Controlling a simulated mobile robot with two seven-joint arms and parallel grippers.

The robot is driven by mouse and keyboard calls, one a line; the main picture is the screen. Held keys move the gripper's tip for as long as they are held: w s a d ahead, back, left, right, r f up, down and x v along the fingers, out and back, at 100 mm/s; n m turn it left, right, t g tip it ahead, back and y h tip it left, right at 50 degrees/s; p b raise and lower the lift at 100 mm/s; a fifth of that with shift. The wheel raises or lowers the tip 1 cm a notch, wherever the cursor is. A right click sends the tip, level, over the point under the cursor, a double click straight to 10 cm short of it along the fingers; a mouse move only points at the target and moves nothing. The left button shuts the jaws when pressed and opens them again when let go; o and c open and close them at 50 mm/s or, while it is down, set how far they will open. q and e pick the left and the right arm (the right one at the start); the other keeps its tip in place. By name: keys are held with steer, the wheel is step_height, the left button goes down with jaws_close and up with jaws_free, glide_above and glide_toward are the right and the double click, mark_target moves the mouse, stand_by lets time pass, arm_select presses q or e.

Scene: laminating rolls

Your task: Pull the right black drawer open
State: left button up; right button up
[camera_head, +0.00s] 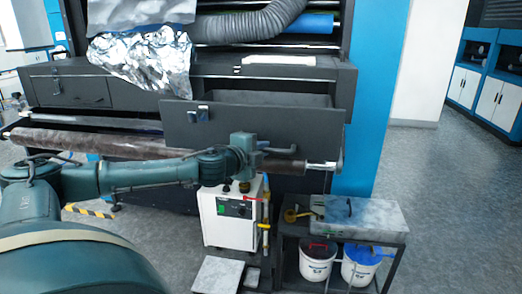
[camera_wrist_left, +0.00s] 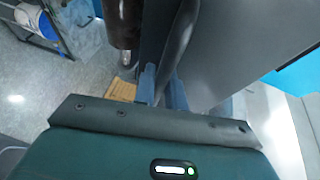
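The right black drawer (camera_head: 235,128) stands pulled out from the dark cabinet, with part of its grey inside showing above the front panel. A small metal latch sits at the left of its front. My left gripper (camera_head: 262,151) is at the lower right of the drawer front, at its dark curved handle (camera_head: 290,143). In the left wrist view the blue fingers (camera_wrist_left: 163,88) lie on either side of the dark handle bar (camera_wrist_left: 179,45) and look closed on it. My right gripper is not in view.
A closed left drawer (camera_head: 68,92) has crumpled foil (camera_head: 145,58) hanging beside it. A long roll (camera_head: 95,142) runs below the drawers. A white box (camera_head: 228,213) and a cart with a grey case (camera_head: 358,217) and two buckets stand below. Floor at right is free.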

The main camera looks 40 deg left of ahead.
arm_select(q)
steer(key=o, duration=0.5)
steer(key=shift+c, duration=0.2)
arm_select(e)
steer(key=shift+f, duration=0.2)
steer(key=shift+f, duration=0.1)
arm_select(q)
steer(key=shift+s, duration=0.1)
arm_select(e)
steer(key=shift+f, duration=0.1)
arm_select(q)
steer(key=shift+s+b, duration=0.25)
steer(key=shift+b, duration=0.1)
steer(key=b+v, duration=0.5)
steer(key=v, duration=0.7)
steer(key=shift+s+r, duration=0.15)
steer(key=shift+s, duration=0.05)
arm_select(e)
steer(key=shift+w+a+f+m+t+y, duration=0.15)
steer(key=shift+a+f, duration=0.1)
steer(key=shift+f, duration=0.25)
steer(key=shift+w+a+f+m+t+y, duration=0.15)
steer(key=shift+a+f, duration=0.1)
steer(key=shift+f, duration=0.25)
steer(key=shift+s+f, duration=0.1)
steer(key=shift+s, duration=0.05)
